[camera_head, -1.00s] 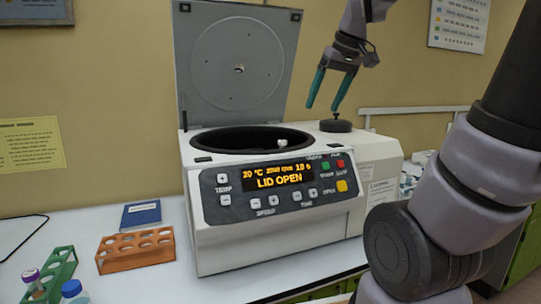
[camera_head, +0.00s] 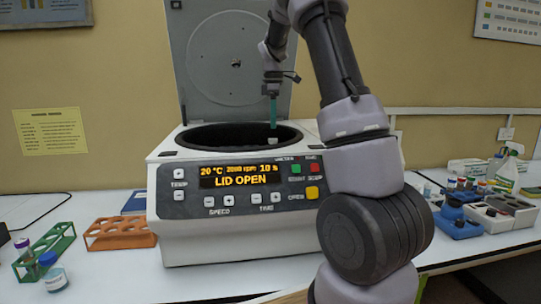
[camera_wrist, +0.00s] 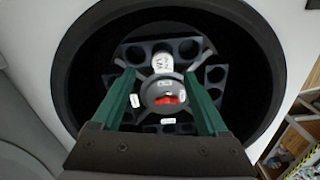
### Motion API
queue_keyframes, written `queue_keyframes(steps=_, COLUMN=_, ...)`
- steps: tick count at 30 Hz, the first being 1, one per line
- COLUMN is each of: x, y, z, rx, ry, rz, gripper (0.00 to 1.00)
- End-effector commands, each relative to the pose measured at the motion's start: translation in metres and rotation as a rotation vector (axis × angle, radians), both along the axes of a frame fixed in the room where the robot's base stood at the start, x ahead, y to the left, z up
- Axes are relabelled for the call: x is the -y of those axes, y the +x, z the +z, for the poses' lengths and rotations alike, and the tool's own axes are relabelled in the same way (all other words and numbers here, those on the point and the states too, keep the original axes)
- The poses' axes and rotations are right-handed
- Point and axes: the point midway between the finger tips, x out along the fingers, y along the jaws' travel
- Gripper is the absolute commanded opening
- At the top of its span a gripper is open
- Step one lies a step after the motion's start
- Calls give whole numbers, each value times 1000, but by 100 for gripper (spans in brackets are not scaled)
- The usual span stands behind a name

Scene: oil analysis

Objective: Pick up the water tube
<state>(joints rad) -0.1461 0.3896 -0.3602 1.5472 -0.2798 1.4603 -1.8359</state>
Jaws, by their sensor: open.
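The centrifuge (camera_head: 240,238) stands on the bench with its lid (camera_head: 232,60) up and its display reading LID OPEN. A white-capped tube (camera_wrist: 162,62) with lettering on its cap sits in the rotor; its body is hidden. Its white top also shows in the head view (camera_head: 272,141), just inside the bowl. My gripper (camera_wrist: 160,76) is open over the rotor, with green fingers either side of the view and the cap between and beyond their tips. In the head view my gripper (camera_head: 273,122) points down above the cap. I cannot tell whether the fingers touch it.
An orange rack (camera_head: 120,233) and a green rack (camera_head: 45,250) with tubes stand at left. Blue and grey holders with vials (camera_head: 460,225) and a spray bottle (camera_head: 509,170) are at right. The bowl rim (camera_wrist: 75,35) surrounds my gripper.

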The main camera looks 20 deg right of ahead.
Motion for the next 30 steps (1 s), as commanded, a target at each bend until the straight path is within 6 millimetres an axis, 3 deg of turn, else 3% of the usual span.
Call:
queue_keyframes(steps=18, x=-4, y=-4, z=-74, rx=-1, ry=1, rz=-3, gripper=77)
queue_keyframes(steps=27, x=-4, y=-4, z=-79, rx=1, ry=1, rz=-3, gripper=77)
queue_keyframes(steps=29, x=-4, y=-4, z=-79, rx=1, ry=1, rz=-3, gripper=58)
queue_keyframes(steps=30, x=-4, y=-4, z=-79, rx=1, ry=1, rz=-3, gripper=42)
